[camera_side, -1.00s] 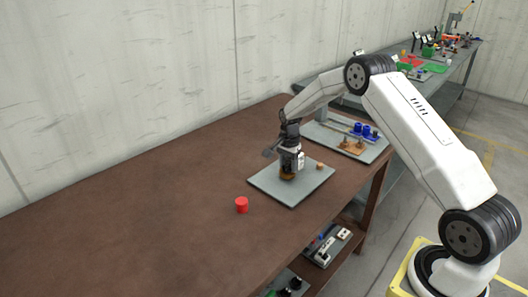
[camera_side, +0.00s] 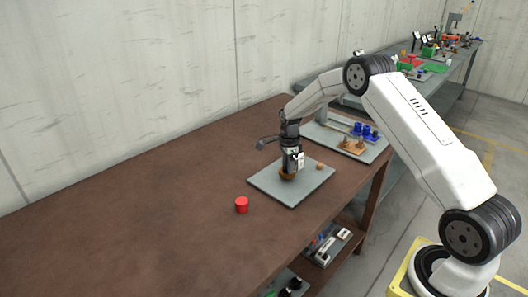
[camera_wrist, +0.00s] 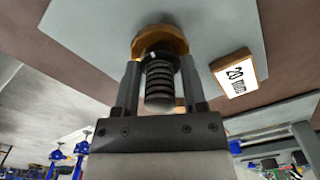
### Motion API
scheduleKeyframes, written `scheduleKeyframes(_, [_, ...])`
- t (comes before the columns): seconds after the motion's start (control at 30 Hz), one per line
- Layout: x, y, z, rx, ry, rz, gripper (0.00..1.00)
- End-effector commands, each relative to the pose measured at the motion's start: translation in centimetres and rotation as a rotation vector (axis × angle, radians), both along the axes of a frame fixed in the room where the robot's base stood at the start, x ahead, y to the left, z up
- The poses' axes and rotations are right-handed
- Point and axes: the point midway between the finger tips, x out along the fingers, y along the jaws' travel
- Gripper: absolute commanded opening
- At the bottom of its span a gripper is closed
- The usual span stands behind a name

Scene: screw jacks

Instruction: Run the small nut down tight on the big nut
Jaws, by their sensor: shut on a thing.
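In the wrist view a dark threaded screw (camera_wrist: 159,88) points toward the camera between my fingers. Beyond it is a wide brass-coloured piece (camera_wrist: 160,38), which looks like the big nut. A dark ring, apparently the small nut (camera_wrist: 157,58), sits around the screw close against the brass piece. My gripper (camera_wrist: 160,64) is shut on this ring, with one finger on each side. I cannot tell whether a gap is left between the two nuts.
The jack stands on a grey plate (camera_side: 296,197) on the brown table (camera_side: 150,220). A block marked "20 mm" (camera_wrist: 234,74) is beside the jack. A red cylinder (camera_side: 241,205) stands left of the plate. A tray with blue and orange parts (camera_side: 352,146) lies behind. The left table is clear.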

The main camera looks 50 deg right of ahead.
Motion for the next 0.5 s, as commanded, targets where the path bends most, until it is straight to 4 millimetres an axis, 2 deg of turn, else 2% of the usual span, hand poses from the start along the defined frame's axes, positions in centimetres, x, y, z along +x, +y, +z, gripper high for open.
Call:
scheduleKeyframes(0.1, [0.07, 0.17, 0.00, 0.002, -0.001, 0.003, 0.00])
scheduleKeyframes(0.13, [0.07, 0.17, 0.00, 0.002, -0.001, 0.003, 0.63])
scheduleKeyframes(0.17, [0.07, 0.17, 0.00, 0.002, -0.001, 0.003, 0.73])
scheduleKeyframes(0.5, [0.03, 0.04, 0.00, 0.001, -0.001, 0.010, 0.75])
